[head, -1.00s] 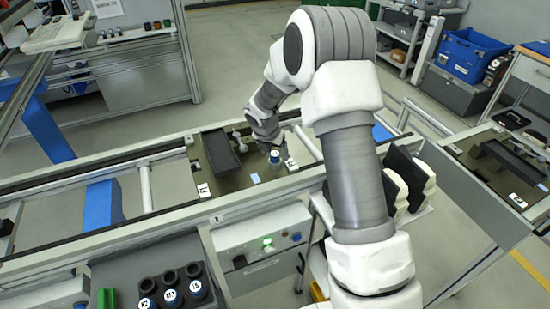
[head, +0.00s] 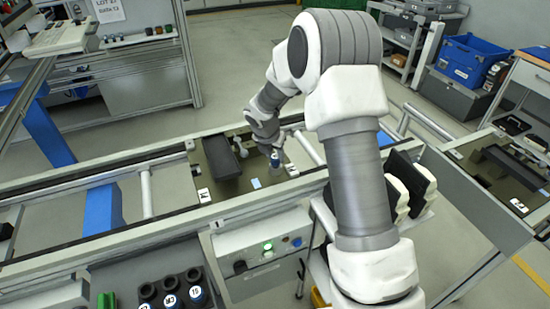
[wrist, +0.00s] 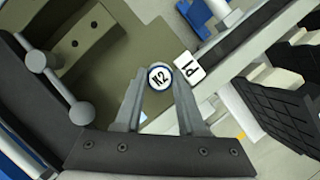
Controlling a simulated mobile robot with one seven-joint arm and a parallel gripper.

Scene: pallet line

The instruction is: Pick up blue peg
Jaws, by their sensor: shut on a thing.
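The blue peg has a round white cap marked K2 with a blue ring; its cap (wrist: 160,76) shows in the wrist view between the fingertips. My gripper (wrist: 158,80) is shut on it, one finger on each side. In the head view the peg (head: 275,158) shows as a small blue and white spot under my gripper (head: 271,148), over the right part of the pallet (head: 245,194). The peg's lower part is hidden from the wrist view, and I cannot tell how far it is above the pallet.
A dark block (head: 220,158) stands on the pallet left of the peg. A white tag (wrist: 188,68) is close beside the cap. A rack with several capped pegs (head: 171,301) is at the front left. Conveyor rails (head: 70,191) run left of the pallet.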

